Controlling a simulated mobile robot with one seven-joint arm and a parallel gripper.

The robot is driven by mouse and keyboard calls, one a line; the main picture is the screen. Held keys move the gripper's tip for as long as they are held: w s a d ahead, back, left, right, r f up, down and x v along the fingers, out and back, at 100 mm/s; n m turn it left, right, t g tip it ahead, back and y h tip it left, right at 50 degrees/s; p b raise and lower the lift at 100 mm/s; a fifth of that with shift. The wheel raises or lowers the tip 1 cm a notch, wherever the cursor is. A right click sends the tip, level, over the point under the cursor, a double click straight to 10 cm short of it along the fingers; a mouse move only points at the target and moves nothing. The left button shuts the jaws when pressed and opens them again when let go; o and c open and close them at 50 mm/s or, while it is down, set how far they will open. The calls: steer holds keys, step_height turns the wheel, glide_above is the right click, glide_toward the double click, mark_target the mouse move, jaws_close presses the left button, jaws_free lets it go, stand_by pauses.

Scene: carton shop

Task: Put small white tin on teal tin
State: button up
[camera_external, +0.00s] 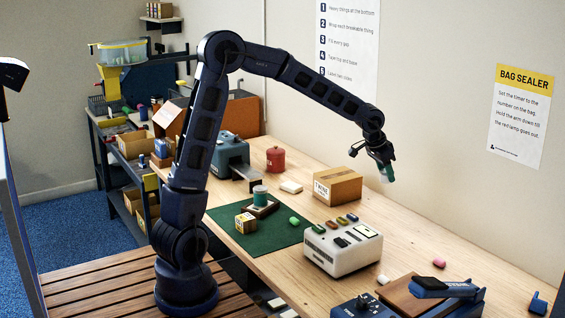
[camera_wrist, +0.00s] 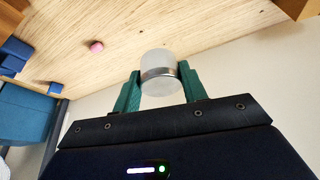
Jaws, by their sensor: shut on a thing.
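My gripper (camera_external: 385,170) is raised above the far right part of the workbench. In the wrist view its green fingers (camera_wrist: 158,90) are shut on the small white tin (camera_wrist: 157,64), which has a silver band. The white tin also shows small at the fingertips in the external view (camera_external: 389,179). The teal tin is not seen in the wrist view.
A cardboard carton (camera_external: 337,187) and a white machine (camera_external: 343,249) with coloured parts on top stand between my gripper and the mat. A red canister (camera_external: 275,159) stands behind.

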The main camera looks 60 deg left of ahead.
steer(key=s+a+r+n+y, duration=0.1)
steer(key=s+a+r+n, duration=0.15)
steer(key=a, duration=0.95)
step_height(320, 180, up, 4)
steer(key=r+n+g+y, duration=0.1)
steer(key=n+y, duration=0.2)
steer(key=n, duration=0.6)
glide_above(261, 187)
steer(key=f, duration=1.3)
steer(key=s+f, duration=0.1)
steer(key=f, duration=0.6)
steer(key=shift+d+f, duration=0.15)
steer(key=shift+d, duration=0.25)
steer(key=shift+f, duration=0.1)
steer(key=o, duration=1)
steer(key=shift+s+r, duration=0.1)
steer(key=shift+r, duration=0.45)
steer(key=v, duration=1.1)
steer(key=shift+d, duration=0.3)
